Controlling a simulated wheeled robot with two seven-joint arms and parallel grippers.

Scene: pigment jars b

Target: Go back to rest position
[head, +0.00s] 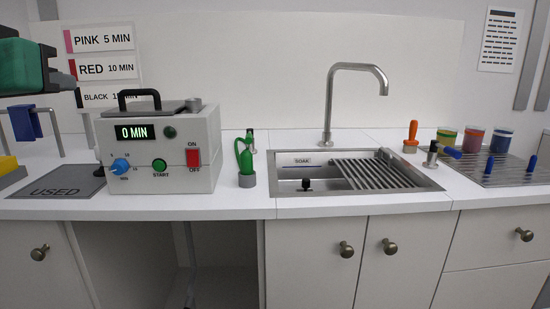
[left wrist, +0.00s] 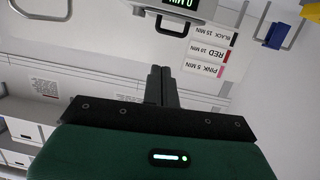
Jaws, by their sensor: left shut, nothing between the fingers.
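My left gripper (head: 70,82), with a green body and dark fingers, hangs at the upper left of the head view, in front of the wall signs and above the counter. It is clear of the things on the counter. In the left wrist view its two fingers (left wrist: 160,72) are together with nothing between them. My right gripper is in neither view.
A machine (head: 155,148) reading "0 MIN" stands right of the grey USED mat (head: 55,190). A blue piece (head: 25,122) hangs by a rack at left. A green bottle (head: 246,160), sink (head: 290,187), tap (head: 328,100) and jars (head: 473,140) stand further right.

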